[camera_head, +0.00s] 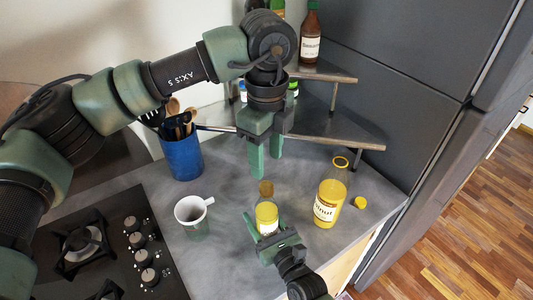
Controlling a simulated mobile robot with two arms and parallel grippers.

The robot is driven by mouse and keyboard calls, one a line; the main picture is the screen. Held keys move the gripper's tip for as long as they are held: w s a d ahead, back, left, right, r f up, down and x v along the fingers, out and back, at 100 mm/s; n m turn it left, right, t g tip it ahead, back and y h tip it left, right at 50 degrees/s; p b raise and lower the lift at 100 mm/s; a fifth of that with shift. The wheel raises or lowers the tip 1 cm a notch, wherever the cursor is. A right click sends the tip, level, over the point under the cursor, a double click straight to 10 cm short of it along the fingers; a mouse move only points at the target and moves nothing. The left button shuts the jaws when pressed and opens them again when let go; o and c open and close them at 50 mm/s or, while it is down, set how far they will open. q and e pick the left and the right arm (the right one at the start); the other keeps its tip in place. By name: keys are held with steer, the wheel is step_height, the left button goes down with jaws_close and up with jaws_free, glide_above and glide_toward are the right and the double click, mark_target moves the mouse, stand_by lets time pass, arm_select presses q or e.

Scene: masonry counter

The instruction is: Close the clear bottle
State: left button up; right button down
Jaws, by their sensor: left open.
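The clear bottle (328,203) stands upright on the counter, with yellow contents and a pale label. Its mouth shows as a yellow ring with no cap on it. My left gripper (267,164) points down, open and empty, above the counter to the upper left of the bottle.
A white mug (193,211) stands left of the jar. A blue utensil holder (182,157) is behind it. A gas stove (100,250) is at lower left. A tiered corner shelf (325,128) with bottles (311,35) rises behind. A dark tall cabinet (400,90) bounds the right.

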mark_target(266, 186)
arm_select(q)
step_height(266, 186, down, 8)
steer(key=shift+r, duration=0.1)
stand_by(0.4)
jaws_close()
